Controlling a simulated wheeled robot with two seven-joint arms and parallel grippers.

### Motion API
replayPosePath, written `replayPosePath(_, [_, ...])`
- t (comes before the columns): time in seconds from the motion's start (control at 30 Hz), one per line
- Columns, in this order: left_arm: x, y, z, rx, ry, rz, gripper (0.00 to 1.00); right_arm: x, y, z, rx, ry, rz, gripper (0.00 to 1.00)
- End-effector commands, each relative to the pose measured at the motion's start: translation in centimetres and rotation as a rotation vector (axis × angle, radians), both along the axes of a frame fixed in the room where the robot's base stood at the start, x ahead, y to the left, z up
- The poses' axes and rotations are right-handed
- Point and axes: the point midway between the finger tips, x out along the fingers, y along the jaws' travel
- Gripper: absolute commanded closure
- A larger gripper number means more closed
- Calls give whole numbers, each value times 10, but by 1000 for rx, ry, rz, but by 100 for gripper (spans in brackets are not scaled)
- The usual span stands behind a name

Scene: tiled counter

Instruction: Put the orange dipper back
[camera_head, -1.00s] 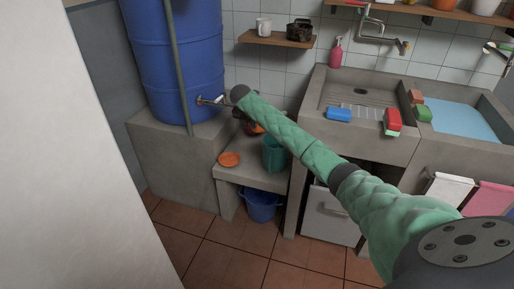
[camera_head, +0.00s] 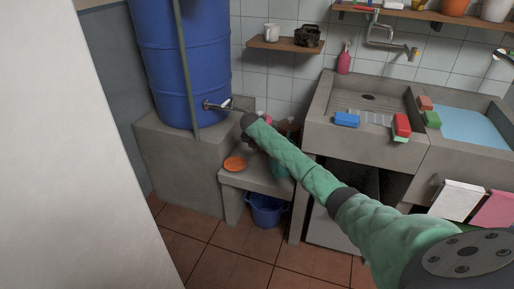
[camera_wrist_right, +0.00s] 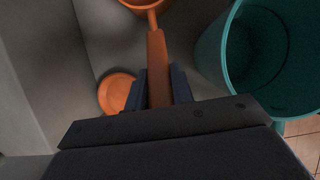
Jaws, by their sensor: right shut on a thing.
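The orange dipper (camera_wrist_right: 157,55) shows in the right wrist view, its handle between the two dark fingers of my right gripper (camera_wrist_right: 158,88). The gripper is shut on the handle, and the cup runs off the top edge of that view. In the head view the gripper and dipper are hidden behind my green right arm, whose far end is in front of the low concrete ledge (camera_head: 258,183). An orange round dish (camera_head: 235,163) lies on the ledge; it also shows in the right wrist view (camera_wrist_right: 117,92). My left gripper is not in view.
A teal bucket (camera_wrist_right: 210,50) stands close right of the dipper in the right wrist view. A blue barrel (camera_head: 170,70) with a tap (camera_head: 215,105) is behind left. A blue bucket (camera_head: 267,210) is below the ledge. The concrete sink (camera_head: 325,120) is at right.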

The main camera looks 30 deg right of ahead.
Motion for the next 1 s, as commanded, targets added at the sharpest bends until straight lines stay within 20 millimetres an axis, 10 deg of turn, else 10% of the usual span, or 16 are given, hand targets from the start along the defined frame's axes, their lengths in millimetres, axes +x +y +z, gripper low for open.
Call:
replayPosePath(0.17, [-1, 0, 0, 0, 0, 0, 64, 0, 0, 0, 1, 1, 0, 100])
replayPosePath(0.2, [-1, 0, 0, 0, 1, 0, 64, 0, 0, -1, 1, 1, 0, 75])
replayPosePath(0.3, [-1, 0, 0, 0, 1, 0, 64, 0, 0, -1, 1, 1, 0, 55])
replayPosePath(0.67, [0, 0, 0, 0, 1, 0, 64, -1, 1, 3, 0, 0, 0, 55])
replayPosePath(1.0, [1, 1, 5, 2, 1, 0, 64, -14, 16, 51, -1, -2, 1, 55])
